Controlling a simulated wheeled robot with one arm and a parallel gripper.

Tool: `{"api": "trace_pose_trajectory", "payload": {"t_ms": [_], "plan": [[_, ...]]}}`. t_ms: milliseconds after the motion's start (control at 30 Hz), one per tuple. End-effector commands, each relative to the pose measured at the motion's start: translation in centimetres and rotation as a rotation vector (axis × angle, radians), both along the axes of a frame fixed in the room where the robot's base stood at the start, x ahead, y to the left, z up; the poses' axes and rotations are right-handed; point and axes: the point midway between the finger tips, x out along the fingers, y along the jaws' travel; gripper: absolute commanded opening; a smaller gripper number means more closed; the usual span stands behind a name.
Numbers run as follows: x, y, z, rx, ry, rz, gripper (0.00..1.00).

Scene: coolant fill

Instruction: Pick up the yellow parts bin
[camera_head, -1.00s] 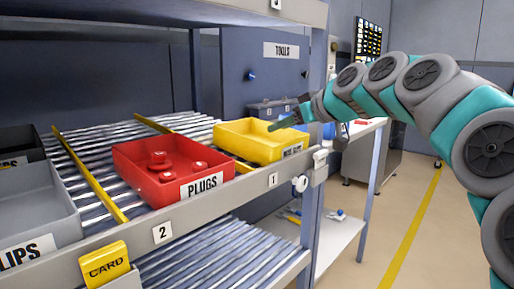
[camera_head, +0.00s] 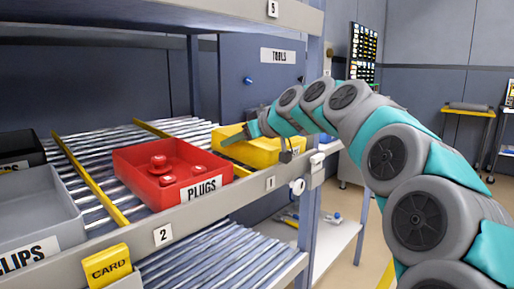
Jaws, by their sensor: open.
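The yellow parts bin (camera_head: 268,155) sits on the upper roller shelf, at its right end by the post. My arm now covers part of its right side and label. My gripper (camera_head: 238,137) reaches in from the right and is over the bin's near-left part, with a teal fingertip at the rim. The jaws are open and nothing shows between them. I cannot tell whether a finger touches the bin's wall.
The red PLUGS bin (camera_head: 150,181) with red parts stands just left of the yellow bin. A grey bin (camera_head: 35,205) is further left. A yellow divider rail (camera_head: 92,180) runs between them. The shelf's front rail (camera_head: 225,200) and the post (camera_head: 309,190) are close by.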

Motion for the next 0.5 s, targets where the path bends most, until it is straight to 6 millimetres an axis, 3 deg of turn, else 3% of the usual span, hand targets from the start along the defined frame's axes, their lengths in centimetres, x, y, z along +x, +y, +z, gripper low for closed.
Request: {"api": "trace_pose_trajectory", "payload": {"t_ms": [133,367,500], "plan": [[1.0,1.4,-0.7,0.0,0.001,0.002,0.4],[1.2,1.6,-0.9,0.001,-0.001,0.0,0.4],[1.2,1.6,-0.9,0.001,-0.001,0.0,0.27]]}}
